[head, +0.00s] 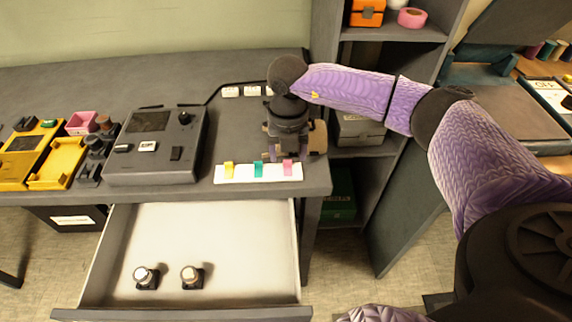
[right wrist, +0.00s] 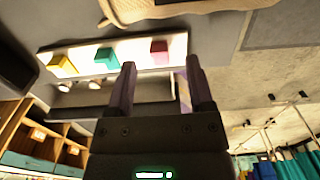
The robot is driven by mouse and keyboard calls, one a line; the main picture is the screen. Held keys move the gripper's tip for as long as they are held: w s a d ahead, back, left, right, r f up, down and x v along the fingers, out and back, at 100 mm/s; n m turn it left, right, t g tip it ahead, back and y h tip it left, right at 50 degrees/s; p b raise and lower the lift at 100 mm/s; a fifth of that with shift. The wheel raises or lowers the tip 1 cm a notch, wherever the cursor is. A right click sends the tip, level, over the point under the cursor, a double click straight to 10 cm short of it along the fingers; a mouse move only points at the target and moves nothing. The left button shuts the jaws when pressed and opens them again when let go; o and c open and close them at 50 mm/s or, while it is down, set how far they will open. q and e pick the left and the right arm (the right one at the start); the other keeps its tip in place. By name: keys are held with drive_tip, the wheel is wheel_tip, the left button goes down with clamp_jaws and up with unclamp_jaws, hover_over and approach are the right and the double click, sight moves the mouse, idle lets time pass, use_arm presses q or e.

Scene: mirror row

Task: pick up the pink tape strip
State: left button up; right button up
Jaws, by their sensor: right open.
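The pink tape strip (head: 288,168) is at the right end of a white holder (head: 243,175), beside a teal strip (head: 258,169) and a yellow strip (head: 228,170). The holder lies near the table's front edge. My right gripper (head: 287,150) points down just behind the pink strip; its fingertips are hard to make out there. In the right wrist view the gripper (right wrist: 160,78) is open and empty, and the pink strip (right wrist: 159,52) shows beyond the fingertips, between their lines, apart from them. My left gripper is not in view.
A tan object (head: 318,138), partly hidden, is next to my right gripper. A dark grey device (head: 155,165) stands left of the holder. An open drawer (head: 235,240) with two knobs extends below the table. A shelf (head: 395,32) stands at the right.

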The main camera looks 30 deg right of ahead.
sight(288, 168)
wheel_tip(288, 168, down, 2)
drive_tip(key=shift+f, duration=0.25)
drive_tip(key=shift+r, duration=0.1)
clamp_jaws()
